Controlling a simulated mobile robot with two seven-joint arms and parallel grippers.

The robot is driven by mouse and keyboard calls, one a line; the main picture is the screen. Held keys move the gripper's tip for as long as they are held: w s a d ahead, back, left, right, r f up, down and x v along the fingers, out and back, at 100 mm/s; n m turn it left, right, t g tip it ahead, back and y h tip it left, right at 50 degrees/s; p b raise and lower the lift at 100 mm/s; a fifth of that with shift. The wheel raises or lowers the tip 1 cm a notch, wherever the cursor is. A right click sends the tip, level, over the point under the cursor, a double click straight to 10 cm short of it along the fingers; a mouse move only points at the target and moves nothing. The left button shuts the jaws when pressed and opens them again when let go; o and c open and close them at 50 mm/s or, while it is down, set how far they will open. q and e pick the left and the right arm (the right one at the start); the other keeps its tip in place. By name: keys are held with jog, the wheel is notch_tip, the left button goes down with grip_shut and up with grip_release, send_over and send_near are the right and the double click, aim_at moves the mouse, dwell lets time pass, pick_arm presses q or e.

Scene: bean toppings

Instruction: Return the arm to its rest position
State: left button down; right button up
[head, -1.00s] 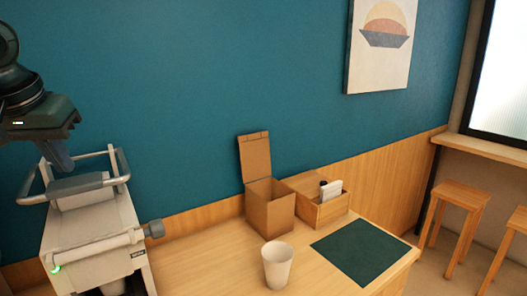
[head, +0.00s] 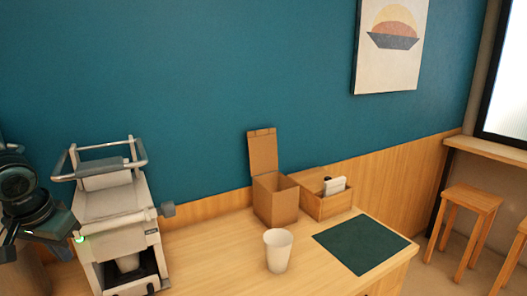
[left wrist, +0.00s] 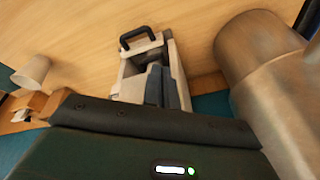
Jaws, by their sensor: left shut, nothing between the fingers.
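My left gripper (head: 45,228) is at the left edge of the head view, dark and partly cut off, beside the white machine (head: 112,203). It holds nothing. In the left wrist view its blue-grey fingers (left wrist: 164,90) are together, in front of a pale body with a black handle that I cannot identify for sure. My right gripper is not in view.
A pale cup (head: 278,251) stands on the wooden counter (head: 215,255). Behind it are an open cardboard box (head: 274,200) and a wooden holder (head: 328,204). A dark green mat (head: 361,243) lies at right. Another cup (head: 128,263) sits inside the machine.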

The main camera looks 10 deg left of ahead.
pick_arm(q)
jog(key=s+d+f, duration=0.1)
jog(key=s+f, duration=0.2)
jog(key=f, duration=0.3)
jog(key=s+d+f+m, duration=0.1)
jog(key=s+d+f, duration=0.1)
jog(key=f, duration=0.4)
jog(key=s+d+f+m+g, duration=0.1)
jog(key=s+d+f, duration=0.1)
jog(key=f, duration=0.5)
jog(key=shift+s+d+f+h, duration=0.1)
jog(key=shift+s+d+h, duration=0.05)
jog(key=shift+s, duration=0.3)
jog(key=shift+s+d+h, duration=0.1)
jog(key=shift+s+h, duration=0.05)
jog(key=shift+s, duration=0.3)
jog(key=s+d+f+m+t+h, duration=0.1)
jog(key=s+d+f, duration=0.15)
jog(key=d, duration=0.75)
jog(key=s+d+f+t, duration=0.15)
jog(key=s+d, duration=0.25)
jog(key=d, duration=0.6)
jog(key=w+d+f+m+t+h, duration=0.1)
jog(key=w+d+f+t, duration=0.3)
jog(key=f, duration=0.6)
jog(key=shift+w+d+f+t+h, duration=0.35)
jog(key=shift+t+h, duration=0.3)
jog(key=shift+h, duration=0.15)
